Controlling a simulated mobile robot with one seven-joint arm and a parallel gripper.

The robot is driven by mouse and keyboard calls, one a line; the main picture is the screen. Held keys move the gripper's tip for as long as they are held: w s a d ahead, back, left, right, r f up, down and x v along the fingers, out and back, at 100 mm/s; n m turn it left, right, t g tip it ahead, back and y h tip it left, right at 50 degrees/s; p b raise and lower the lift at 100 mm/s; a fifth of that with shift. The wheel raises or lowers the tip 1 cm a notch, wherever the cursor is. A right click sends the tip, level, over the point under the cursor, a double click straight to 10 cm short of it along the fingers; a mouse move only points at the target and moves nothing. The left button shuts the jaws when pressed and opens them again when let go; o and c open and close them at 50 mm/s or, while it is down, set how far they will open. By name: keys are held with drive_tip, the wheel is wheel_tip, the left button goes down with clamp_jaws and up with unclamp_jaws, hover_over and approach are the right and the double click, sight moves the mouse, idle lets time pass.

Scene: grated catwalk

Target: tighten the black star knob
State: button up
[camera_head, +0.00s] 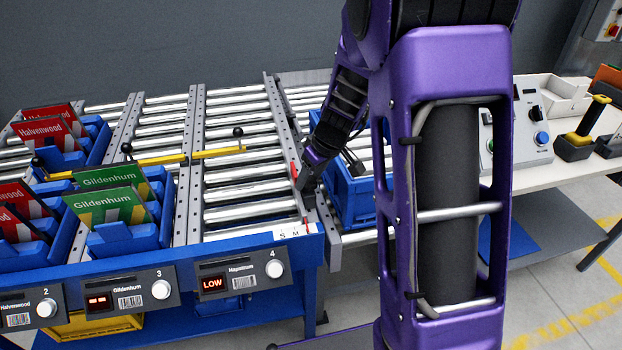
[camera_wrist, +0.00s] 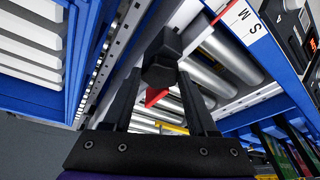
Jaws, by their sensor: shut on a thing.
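The black star knob (camera_wrist: 160,68) shows in the wrist view between the tips of my two fingers, with a red pointer (camera_wrist: 155,97) beside it. My gripper (camera_wrist: 158,84) is shut on the knob, one dark finger on each side. In the head view my gripper (camera_head: 304,184) reaches down to the metal rail at the right side of the roller lane. There the fingers largely hide the knob, and a bit of the red pointer (camera_head: 294,171) shows beside them.
A white scale label marked S and M (camera_head: 295,231) is on the blue front beam. Roller lanes (camera_head: 240,140) lie left, with yellow bars and blue bins of red and green cards. A blue crate (camera_head: 352,195) stands close right of my gripper. A bench (camera_head: 560,150) with a control box is farther right.

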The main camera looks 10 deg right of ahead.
drive_tip(key=m+p, duration=0.1)
drive_tip(key=m+h+p, duration=0.1)
drive_tip(key=m, duration=0.1)
drive_tip(key=m+p, duration=0.1)
drive_tip(key=shift+a+r+h+p, duration=0.25)
drive_tip(key=shift+r+h+p, duration=0.05)
drive_tip(key=shift+p, duration=0.05)
drive_tip(key=m+p, duration=0.2)
drive_tip(key=shift+a+f+m+t+h+p, duration=0.1)
drive_tip(key=shift+m+t+h+p, duration=0.2)
drive_tip(key=shift+h+p, duration=0.1)
drive_tip(key=shift+m+p, duration=0.3)
drive_tip(key=shift+f, duration=0.15)
drive_tip(key=o, duration=1.4)
drive_tip(key=shift+c, duration=0.2)
drive_tip(key=v, duration=1.7)
drive_tip(key=shift+a+r, duration=0.25)
